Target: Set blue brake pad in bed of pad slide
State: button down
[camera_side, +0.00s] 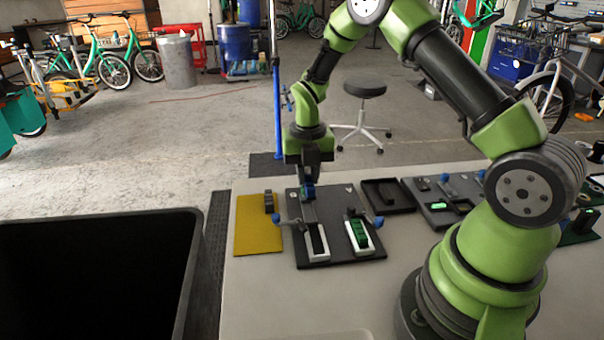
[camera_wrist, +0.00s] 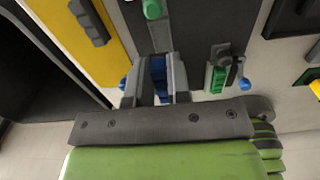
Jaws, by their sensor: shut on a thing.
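My gripper (camera_side: 308,188) is shut on the blue brake pad (camera_side: 309,192) above the dark fixture board (camera_side: 342,256). In the wrist view the blue pad (camera_wrist: 159,78) stands between my two grey fingers (camera_wrist: 158,98). On the board, a pale-framed slide with a dark bed (camera_side: 317,244) lies at the left, just in front of my gripper in the side view. No pad shows in that bed. A second slide at the right holds a green pad (camera_side: 358,234); the green pad also shows in the wrist view (camera_wrist: 218,78). I cannot tell the exact gap between the blue pad and the board.
A yellow mat (camera_side: 256,236) with a dark pad (camera_side: 269,202) lies left of the board. Blue-knobbed levers (camera_side: 280,218) stand beside the slides. A dark tray (camera_side: 387,208) and another fixture board (camera_side: 432,214) lie to the right. A large black bin (camera_side: 195,262) stands at the left.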

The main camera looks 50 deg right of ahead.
aim_at(307, 206)
jog(key=shift+f, duration=2.1)
jog(key=shift+f, duration=0.75)
jog(key=c, duration=1)
grip_release()
